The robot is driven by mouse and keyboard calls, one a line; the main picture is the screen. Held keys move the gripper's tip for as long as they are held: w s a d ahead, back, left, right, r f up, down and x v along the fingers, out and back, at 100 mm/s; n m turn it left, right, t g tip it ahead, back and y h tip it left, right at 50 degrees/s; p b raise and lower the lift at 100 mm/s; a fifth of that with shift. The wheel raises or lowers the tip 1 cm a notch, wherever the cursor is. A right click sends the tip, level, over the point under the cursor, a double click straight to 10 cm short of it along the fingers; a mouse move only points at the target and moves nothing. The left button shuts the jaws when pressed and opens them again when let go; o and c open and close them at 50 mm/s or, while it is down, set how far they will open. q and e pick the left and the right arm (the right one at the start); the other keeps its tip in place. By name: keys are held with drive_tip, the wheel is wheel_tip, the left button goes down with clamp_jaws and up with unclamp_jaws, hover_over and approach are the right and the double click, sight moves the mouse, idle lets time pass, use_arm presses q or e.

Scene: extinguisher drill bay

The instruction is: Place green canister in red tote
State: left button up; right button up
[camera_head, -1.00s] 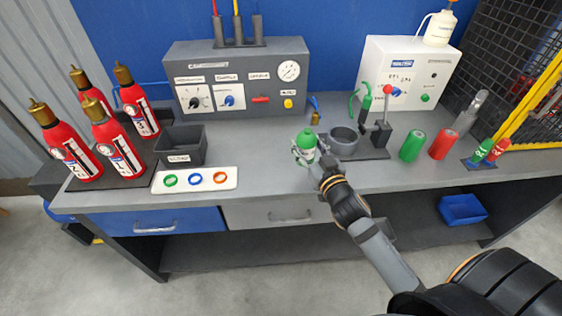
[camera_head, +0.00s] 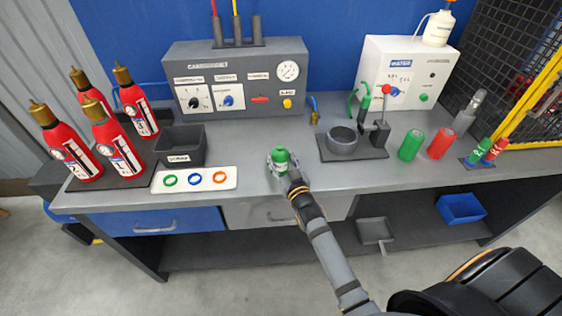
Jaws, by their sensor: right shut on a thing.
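A green canister with a pale band (camera_head: 281,161) is held upright in my right gripper (camera_head: 279,164), over the front-middle part of the grey bench. The gripper is shut on it, and its fingers hide part of the canister's sides. I cannot tell whether its base touches the bench. Another green cylinder (camera_head: 411,145) stands at the right of the bench, next to a red one (camera_head: 441,144). No red tote shows in this view. My left gripper is not in view.
A white tray with coloured rings (camera_head: 225,184) and a dark bin (camera_head: 190,158) lie left of the gripper. Several red extinguishers (camera_head: 113,147) stand far left. A ring-shaped holder (camera_head: 342,141) is to the right. A blue bin (camera_head: 462,209) sits on the lower shelf.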

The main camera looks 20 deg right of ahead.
drive_tip(key=o, duration=1.4)
drive_tip(key=shift+s+r, duration=0.1)
drive_tip(key=shift+s, duration=0.05)
drive_tip(key=s+p, duration=0.1)
drive_tip(key=s, duration=1.1)
